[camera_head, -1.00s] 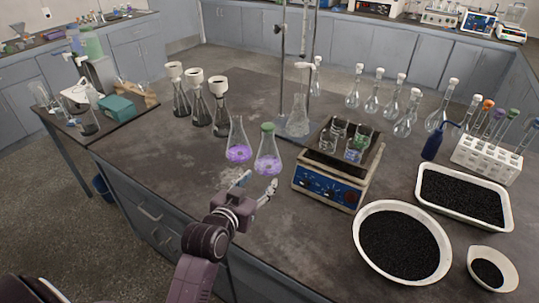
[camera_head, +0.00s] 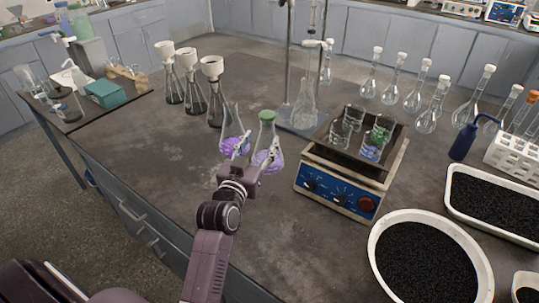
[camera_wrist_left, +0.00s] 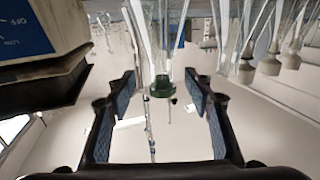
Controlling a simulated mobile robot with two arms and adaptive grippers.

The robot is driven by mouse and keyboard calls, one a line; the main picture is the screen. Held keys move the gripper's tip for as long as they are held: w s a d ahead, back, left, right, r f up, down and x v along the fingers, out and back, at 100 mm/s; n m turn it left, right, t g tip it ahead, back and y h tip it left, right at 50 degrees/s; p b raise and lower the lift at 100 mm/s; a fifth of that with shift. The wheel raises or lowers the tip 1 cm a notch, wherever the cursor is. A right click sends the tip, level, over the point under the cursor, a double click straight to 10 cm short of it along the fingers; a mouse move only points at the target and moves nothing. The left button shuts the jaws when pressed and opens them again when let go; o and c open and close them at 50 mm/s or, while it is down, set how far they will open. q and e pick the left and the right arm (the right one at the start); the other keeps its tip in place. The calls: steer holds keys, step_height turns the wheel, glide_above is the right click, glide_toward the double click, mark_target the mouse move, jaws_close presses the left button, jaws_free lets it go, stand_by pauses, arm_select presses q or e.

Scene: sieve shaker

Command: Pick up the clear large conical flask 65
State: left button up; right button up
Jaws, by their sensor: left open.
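Two clear conical flasks with purple liquid stand side by side mid-table in the head view: an unstoppered one (camera_head: 230,120) on the left and a green-stoppered one (camera_head: 265,130) on the right. Another clear conical flask (camera_head: 304,108) stands at the metal stand behind them. My left gripper (camera_head: 254,150) is open at the front of the two purple flasks, its fingers overlapping them in the picture. In the left wrist view the green stopper (camera_wrist_left: 179,85) appears between the spread fingers (camera_wrist_left: 162,108). Contact cannot be told. My right gripper is out of view.
A blue hotplate shaker (camera_head: 340,185) with small beakers stands close on the right. Several dark-filled flasks with white cups (camera_head: 190,85) stand behind left. A white bowl (camera_head: 375,240) of black grains is at front right. The table's left front is clear.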

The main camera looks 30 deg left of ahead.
mark_target(265, 131)
arm_select(q)
steer(key=shift+w+a+r, duration=0.1)
steer(key=shift+w, duration=0.45)
steer(key=shift+w+a+r, duration=0.1)
steer(key=shift+w, duration=0.4)
steer(key=shift+w+a+f+p, duration=0.1)
steer(key=shift+w+a+p, duration=0.1)
steer(key=shift+w, duration=0.65)
steer(key=shift+w+a+f+p, duration=0.1)
steer(key=shift+w+a, duration=0.05)
steer(key=shift+w, duration=0.7)
steer(key=shift+w+a+f+p, duration=0.1)
steer(key=shift+w+a+p, duration=0.1)
steer(key=shift+w, duration=0.65)
steer(key=shift+c, duration=0.5)
jaws_close()
steer(key=shift+r, duration=0.1)
